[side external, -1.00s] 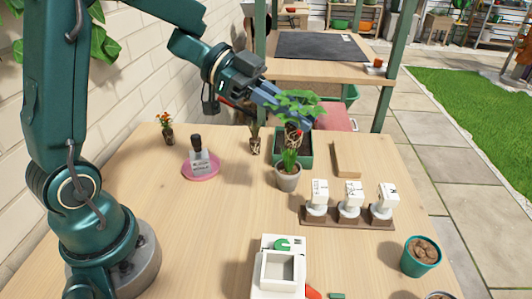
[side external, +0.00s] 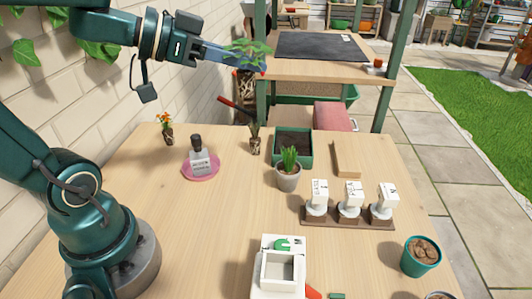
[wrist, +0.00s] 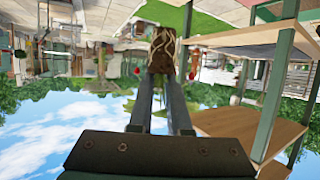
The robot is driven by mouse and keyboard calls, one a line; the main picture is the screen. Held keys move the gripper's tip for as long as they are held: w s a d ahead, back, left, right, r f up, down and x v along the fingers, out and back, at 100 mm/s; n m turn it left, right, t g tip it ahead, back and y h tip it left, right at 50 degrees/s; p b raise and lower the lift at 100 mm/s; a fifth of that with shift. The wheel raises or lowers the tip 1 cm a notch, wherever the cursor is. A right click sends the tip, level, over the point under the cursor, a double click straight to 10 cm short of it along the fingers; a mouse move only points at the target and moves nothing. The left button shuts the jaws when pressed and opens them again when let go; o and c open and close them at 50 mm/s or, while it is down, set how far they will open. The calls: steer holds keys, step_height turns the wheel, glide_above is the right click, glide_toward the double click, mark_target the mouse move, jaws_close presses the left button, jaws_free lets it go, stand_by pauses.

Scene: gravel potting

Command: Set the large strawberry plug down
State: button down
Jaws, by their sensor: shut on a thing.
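The large strawberry plug (side external: 246,84) is held up in the air above the back of the table, with green leaves on top, red fruit and a dark root ball below. My gripper (side external: 236,60) is shut on it, and the plug hangs upright, clear of the tabletop. In the wrist view, its root ball with pale roots (wrist: 163,50) shows between the fingertips of my gripper (wrist: 160,78). The leaves are mostly hidden in the wrist view.
A green square planter (side external: 293,147) with dark soil stands at the back. A grey pot with a spiky plant (side external: 289,172), a small plug (side external: 255,140), an orange-flowered plug (side external: 167,131) and a pink saucer (side external: 200,174) with a bottle stand nearby. The left middle of the table is clear.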

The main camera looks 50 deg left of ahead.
steer(key=shift+s+d+m+h, duration=0.1)
steer(key=shift+d+m+h, duration=0.2)
steer(key=shift+s+a+f+m+g+h, duration=0.15)
steer(key=shift+f+m+g+h, duration=0.5)
steer(key=shift+f, duration=3)
steer(key=shift+s+a+f+m+g+h, duration=0.15)
steer(key=shift+f+m+g+h, duration=0.5)
steer(key=shift+f, duration=2.95)
steer(key=shift+a+f+m+g+h, duration=0.3)
steer(key=shift+f+m+h, duration=0.7)
steer(key=shift+f, duration=2.65)
steer(key=shift+f, duration=0.55)
steer(key=c, duration=0.8)
jaws_free()
